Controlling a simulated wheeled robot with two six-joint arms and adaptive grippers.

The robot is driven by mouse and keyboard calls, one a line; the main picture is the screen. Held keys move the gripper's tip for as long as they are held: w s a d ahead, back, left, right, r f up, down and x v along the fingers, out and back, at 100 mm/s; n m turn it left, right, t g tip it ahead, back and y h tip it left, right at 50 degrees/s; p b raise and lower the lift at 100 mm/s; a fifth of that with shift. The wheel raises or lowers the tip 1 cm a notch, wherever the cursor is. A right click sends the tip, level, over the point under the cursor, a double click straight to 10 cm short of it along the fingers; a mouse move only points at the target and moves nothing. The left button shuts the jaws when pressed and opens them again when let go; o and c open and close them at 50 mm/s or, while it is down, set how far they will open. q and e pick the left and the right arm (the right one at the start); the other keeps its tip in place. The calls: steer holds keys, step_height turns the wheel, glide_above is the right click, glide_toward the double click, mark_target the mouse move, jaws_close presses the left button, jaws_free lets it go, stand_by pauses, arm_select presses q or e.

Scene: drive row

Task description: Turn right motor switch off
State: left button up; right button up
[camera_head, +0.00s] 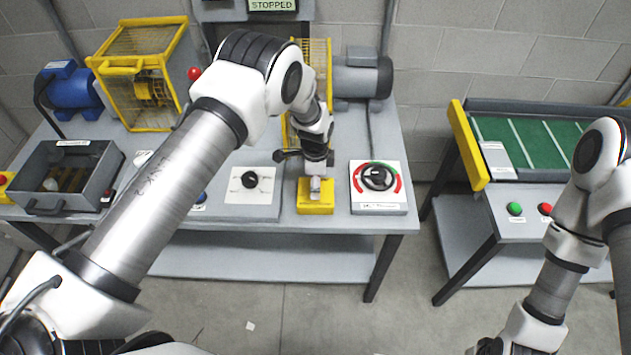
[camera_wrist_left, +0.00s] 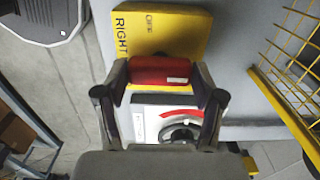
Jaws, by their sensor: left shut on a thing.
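The yellow switch box (camera_head: 315,203) sits near the front edge of the grey workbench, between a black knob and a round dial. In the left wrist view the yellow box (camera_wrist_left: 160,30) bears the words RIGHT and OFF, and its red switch handle (camera_wrist_left: 160,71) lies between my fingers. My left gripper (camera_head: 314,172) comes down onto the box from above and is shut on the red handle. The gripper hides most of the handle in the head view. My right arm stands at the right; its gripper is out of frame.
A sign (camera_head: 272,5) reads STOPPED. A rotary dial (camera_head: 378,177) with red and green arcs stands just right of the box. A black knob (camera_head: 250,180) on a white plate is at its left. A grey motor (camera_head: 362,77) and yellow cage stand behind. A green conveyor (camera_head: 530,140) is at the right.

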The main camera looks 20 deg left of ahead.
arm_select(q)
steer(key=shift+f, duration=0.1)
steer(key=n+b, duration=0.3)
steer(key=shift+f+n, duration=0.15)
steer(key=shift+n, duration=0.25)
steer(key=n+b, duration=0.3)
steer(key=n, duration=0.1)
steer(key=shift+n, duration=0.3)
steer(key=n+b, duration=0.2)
steer(key=n, duration=0.2)
steer(key=shift+n, duration=0.3)
steer(key=n, duration=0.2)
steer(key=n+b, duration=0.1)
steer(key=n, duration=0.1)
steer(key=shift+r+n, duration=0.2)
steer(key=shift+n, duration=0.2)
steer(key=o, duration=1.1)
steer(key=shift+o, duration=0.2)
